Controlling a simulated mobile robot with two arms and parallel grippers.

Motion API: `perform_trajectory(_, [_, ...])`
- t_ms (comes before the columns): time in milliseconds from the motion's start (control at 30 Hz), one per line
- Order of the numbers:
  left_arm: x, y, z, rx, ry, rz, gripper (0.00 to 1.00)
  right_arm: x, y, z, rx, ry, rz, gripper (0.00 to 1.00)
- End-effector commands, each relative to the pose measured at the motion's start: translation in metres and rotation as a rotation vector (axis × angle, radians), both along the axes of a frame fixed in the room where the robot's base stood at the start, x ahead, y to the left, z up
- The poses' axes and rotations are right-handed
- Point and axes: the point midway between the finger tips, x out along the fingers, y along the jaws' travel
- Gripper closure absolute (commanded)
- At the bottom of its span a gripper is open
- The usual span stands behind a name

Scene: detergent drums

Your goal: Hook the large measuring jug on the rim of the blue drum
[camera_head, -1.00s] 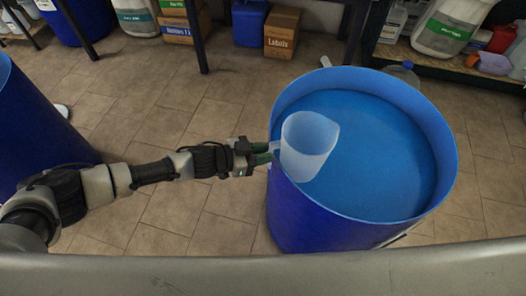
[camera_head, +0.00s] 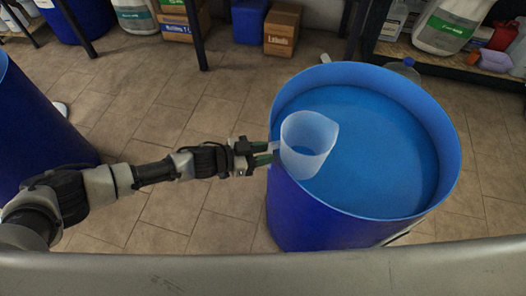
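The large measuring jug (camera_head: 308,147) is whitish and translucent, with its mouth up and its spout to the right. It is at the left inner side of the blue drum's (camera_head: 330,214) rim. Its handle side faces left, at the rim. My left gripper (camera_head: 268,153) comes in from the left outside the drum, with its green-padded fingers at the jug's handle, which they appear to grip. The fingers hide much of the handle. I cannot tell whether the jug's weight rests on the rim. My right gripper is not in view.
Another blue drum (camera_head: 30,135) stands at the left. Cardboard boxes (camera_head: 282,28) and a blue canister (camera_head: 249,20) are at the back. A shelf (camera_head: 455,68) with bottles is at the back right. A grey edge (camera_head: 260,275) crosses the front. Tiled floor is clear between.

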Motion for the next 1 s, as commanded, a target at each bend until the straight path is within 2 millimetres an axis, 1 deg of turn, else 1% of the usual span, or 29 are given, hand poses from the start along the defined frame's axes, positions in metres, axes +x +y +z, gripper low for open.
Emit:
perform_trajectory(33, [0.000,0.000,0.000,0.001,0.000,0.000,0.62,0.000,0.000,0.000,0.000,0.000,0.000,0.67])
perform_trajectory(100, [0.000,0.000,0.000,0.001,0.000,0.000,0.51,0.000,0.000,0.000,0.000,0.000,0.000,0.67])
perform_trajectory(133, [0.000,0.000,0.000,0.001,0.000,0.000,0.47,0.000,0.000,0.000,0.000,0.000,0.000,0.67])
perform_trajectory(367, [0.000,0.001,-0.001,0.002,0.000,0.001,0.47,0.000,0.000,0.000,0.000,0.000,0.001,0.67])
perform_trajectory(467, [-0.001,0.005,0.000,0.002,0.000,0.001,0.47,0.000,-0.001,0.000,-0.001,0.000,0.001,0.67])
perform_trajectory(567, [-0.004,0.016,0.003,0.003,0.000,0.002,0.47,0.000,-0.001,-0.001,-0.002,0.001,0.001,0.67])
perform_trajectory(800, [-0.017,0.061,0.014,0.004,0.000,0.004,0.47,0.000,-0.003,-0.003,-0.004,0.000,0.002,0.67])
perform_trajectory(1000, [-0.026,0.090,0.023,0.002,0.000,0.002,0.47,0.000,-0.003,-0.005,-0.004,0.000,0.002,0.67])
